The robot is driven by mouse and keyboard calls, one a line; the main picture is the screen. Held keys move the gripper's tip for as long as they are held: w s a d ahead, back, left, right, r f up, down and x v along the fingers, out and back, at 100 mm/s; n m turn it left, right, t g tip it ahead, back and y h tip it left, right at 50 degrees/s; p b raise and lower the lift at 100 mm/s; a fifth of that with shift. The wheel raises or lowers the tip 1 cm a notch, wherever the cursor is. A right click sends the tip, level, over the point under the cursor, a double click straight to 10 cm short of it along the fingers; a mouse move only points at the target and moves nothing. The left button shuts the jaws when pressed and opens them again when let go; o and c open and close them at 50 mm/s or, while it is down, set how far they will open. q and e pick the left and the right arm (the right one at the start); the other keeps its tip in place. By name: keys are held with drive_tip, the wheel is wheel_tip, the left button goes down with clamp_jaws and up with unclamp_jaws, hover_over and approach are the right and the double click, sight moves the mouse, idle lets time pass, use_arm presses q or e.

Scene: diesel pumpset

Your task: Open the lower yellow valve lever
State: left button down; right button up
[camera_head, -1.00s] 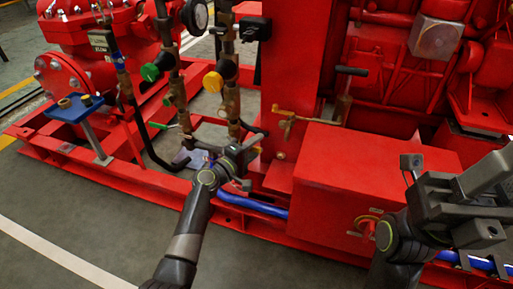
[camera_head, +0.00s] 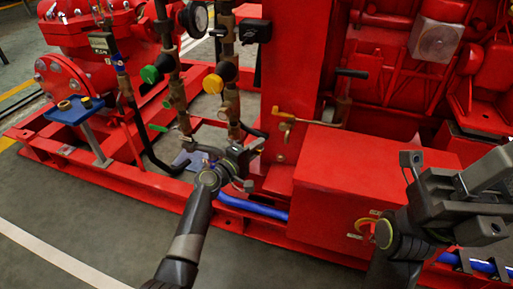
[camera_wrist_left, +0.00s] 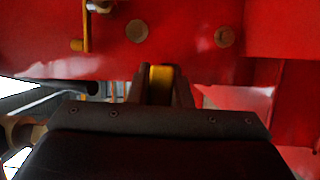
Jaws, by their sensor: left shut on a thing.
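The lower yellow valve lever (camera_wrist_left: 161,74) shows in the left wrist view as a small yellow piece between the two dark fingers of my left gripper (camera_wrist_left: 161,92). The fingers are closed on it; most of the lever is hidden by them. In the head view my left gripper (camera_head: 255,149) is low in front of the red column, beside the brass pipework, and covers the lever. My right gripper (camera_head: 480,195) is at the right edge, in front of the red engine. Its fingertips do not show clearly.
Another yellow lever (camera_head: 291,118) sits higher on the red column. A red box (camera_head: 345,180) lies right of my left gripper. A blue tray (camera_head: 74,110) stands at the left.

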use_arm(q)
drive_tip(key=shift+f, duration=0.1)
drive_tip(key=shift+w+a+f+m+g+y, duration=0.1)
drive_tip(key=shift+a+f+m+g+y, duration=0.25)
drive_tip(key=shift+f+m, duration=0.55)
drive_tip(key=shift+w+a+f+m+g+y, duration=0.15)
drive_tip(key=shift+f+m+y, duration=0.3)
drive_tip(key=shift+f+m, duration=0.45)
drive_tip(key=shift+a+f+m+g+y, duration=0.2)
drive_tip(key=shift+a+f+m+y, duration=0.3)
drive_tip(key=shift+m, duration=0.6)
drive_tip(key=shift+d+f, duration=0.1)
drive_tip(key=shift+f, duration=0.05)
drive_tip(key=c, duration=1.3)
unclamp_jaws()
